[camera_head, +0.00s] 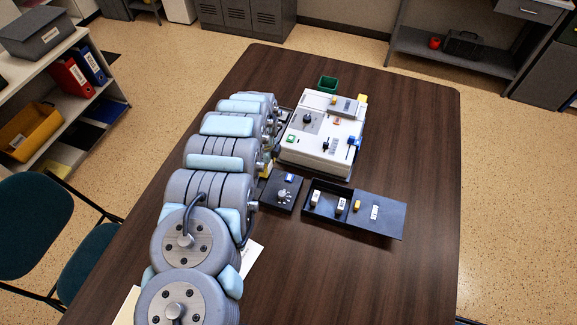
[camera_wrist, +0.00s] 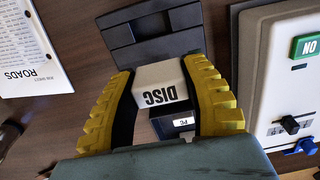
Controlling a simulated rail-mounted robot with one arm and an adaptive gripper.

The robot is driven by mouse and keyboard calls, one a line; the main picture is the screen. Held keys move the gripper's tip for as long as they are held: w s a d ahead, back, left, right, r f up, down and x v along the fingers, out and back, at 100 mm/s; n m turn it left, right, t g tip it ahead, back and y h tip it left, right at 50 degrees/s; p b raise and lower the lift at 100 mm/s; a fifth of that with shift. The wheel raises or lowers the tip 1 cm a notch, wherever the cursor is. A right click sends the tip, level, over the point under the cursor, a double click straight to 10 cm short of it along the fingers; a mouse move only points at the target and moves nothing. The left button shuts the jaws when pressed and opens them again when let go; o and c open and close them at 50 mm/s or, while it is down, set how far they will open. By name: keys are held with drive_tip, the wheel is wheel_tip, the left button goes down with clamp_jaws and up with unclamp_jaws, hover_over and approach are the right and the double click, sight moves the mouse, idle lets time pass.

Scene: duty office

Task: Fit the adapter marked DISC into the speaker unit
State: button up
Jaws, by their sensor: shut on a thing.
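The adapter marked DISC (camera_wrist: 160,90) is a pale block with black lettering, upside down in the wrist view. My gripper (camera_wrist: 168,95) is shut on it, with a ridged yellow finger on each side. In the head view my arm mostly hides the gripper, and only a bit of yellow finger (camera_head: 267,169) shows. A dark plate with slots and raised bars (camera_wrist: 150,35) lies beyond the adapter in the wrist view, apart from it. I cannot tell which piece is the speaker unit. A dark blue block with a small white label (camera_wrist: 180,121) shows partly behind the adapter.
A white panel box (camera_head: 318,160) with switches and a green button stands close by. A small dark box with a dial (camera_head: 284,197) and an open dark tray (camera_head: 325,211) holding pale blocks sit nearer. A ROADS sheet (camera_wrist: 25,45) lies left in the wrist view. The table's right side is clear.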

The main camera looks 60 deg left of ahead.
drive_tip(key=shift+s+a, duration=0.9)
drive_tip(key=shift+s, duration=0.15)
drive_tip(key=b, duration=0.5)
hover_over(262, 185)
drive_tip(key=shift+w+a+f, duration=0.1)
drive_tip(key=shift+f, duration=3.65)
drive_tip(key=shift+f, duration=1.1)
drive_tip(key=o, duration=1.4)
drive_tip(key=shift+r, duration=0.2)
drive_tip(key=shift+r+p, duration=2.6)
drive_tip(key=shift+r, duration=1.25)
